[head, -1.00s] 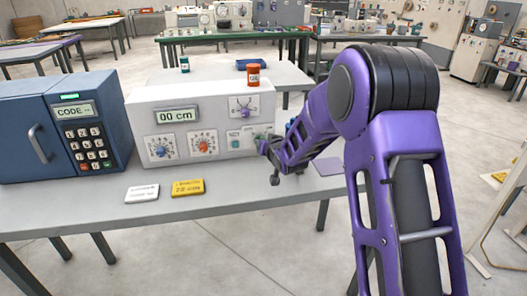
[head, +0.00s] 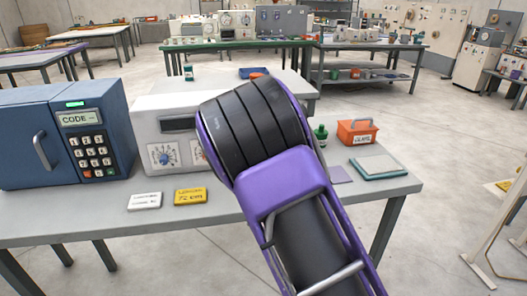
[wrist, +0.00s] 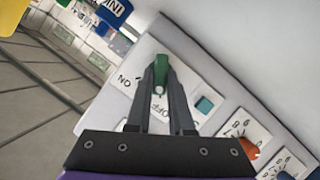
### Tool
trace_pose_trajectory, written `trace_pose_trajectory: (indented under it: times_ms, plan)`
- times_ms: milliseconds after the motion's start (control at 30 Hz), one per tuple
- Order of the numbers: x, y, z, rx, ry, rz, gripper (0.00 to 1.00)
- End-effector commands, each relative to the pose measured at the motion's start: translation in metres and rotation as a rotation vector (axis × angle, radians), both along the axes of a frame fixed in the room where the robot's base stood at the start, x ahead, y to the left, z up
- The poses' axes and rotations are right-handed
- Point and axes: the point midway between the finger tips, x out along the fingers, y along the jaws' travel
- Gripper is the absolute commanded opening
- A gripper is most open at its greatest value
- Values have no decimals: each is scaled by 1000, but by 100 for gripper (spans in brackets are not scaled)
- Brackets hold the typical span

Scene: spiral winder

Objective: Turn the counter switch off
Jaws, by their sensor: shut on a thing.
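The counter (head: 152,128) is a white box on the grey table; my arm hides its right part in the head view. In the wrist view its slanted front carries a pale switch plate (wrist: 185,82) marked ON and OFF. The green counter switch (wrist: 161,60) sticks up from the plate's upper part, near the ON side and pointing away from the OFF mark. My gripper (wrist: 161,71) has its dark fingers closed together on the switch. Which setting the switch is in, I cannot tell. In the head view my gripper is hidden behind my arm.
A blue keypad box (head: 40,140) stands left of the counter. White (head: 145,201) and yellow (head: 190,196) tags lie in front. An orange box (head: 357,132) stands at right.

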Motion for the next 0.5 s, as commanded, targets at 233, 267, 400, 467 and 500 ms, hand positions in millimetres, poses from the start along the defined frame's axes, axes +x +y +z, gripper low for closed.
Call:
trace_pose_trajectory:
  times_ms: [233, 267, 400, 467, 500]
  plan:
    - [0, 1, -1, -93, -26, 1, 0]
    - [0, 1, -1, -101, -28, 1, 0]
    - [-1, 1, -2, -119, -33, 0, 0]
    - [-1, 1, -2, -123, -34, 0, 0]
    - [-1, 1, -2, -124, -34, 0, 0]
